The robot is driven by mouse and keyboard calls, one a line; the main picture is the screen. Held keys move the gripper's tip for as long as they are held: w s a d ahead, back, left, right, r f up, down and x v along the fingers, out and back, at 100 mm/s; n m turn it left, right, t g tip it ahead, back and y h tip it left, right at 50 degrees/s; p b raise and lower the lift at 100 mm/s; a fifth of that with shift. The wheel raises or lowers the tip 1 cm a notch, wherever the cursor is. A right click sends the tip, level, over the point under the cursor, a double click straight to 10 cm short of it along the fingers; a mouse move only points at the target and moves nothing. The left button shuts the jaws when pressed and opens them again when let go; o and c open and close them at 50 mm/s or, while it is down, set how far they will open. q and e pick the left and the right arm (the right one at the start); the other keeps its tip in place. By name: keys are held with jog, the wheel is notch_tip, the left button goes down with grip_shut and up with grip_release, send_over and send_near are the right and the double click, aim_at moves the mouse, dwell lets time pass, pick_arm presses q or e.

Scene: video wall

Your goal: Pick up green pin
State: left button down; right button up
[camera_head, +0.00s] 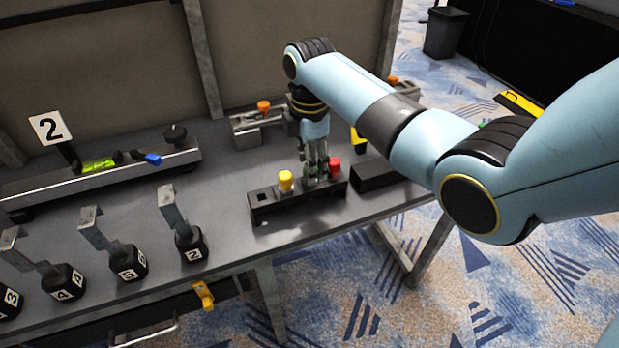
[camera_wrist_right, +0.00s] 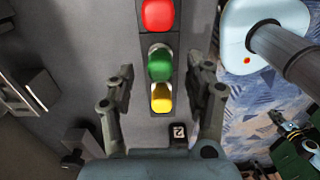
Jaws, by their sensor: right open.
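The green pin (camera_wrist_right: 159,62) stands in a black holder block (camera_head: 300,207) between a red pin (camera_wrist_right: 158,15) and a yellow pin (camera_wrist_right: 162,98). In the head view, the yellow pin (camera_head: 286,180) and red pin (camera_head: 334,166) show on either side of my right gripper (camera_head: 316,178), which mostly hides the green pin. The right gripper (camera_wrist_right: 167,72) points down over the holder. In the right wrist view its fingers are spread, one on each side of the green pin, with gaps between.
Numbered black weights with metal brackets (camera_head: 190,242) stand along the front left of the grey table (camera_head: 225,215). A rail with a level (camera_head: 100,180) and number 2 sign lies behind. An empty black block (camera_head: 375,176) sits right of the holder. An orange-knobbed fixture (camera_head: 262,128) stands behind.

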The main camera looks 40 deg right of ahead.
jog(key=shift+f, duration=1.55)
grip_shut()
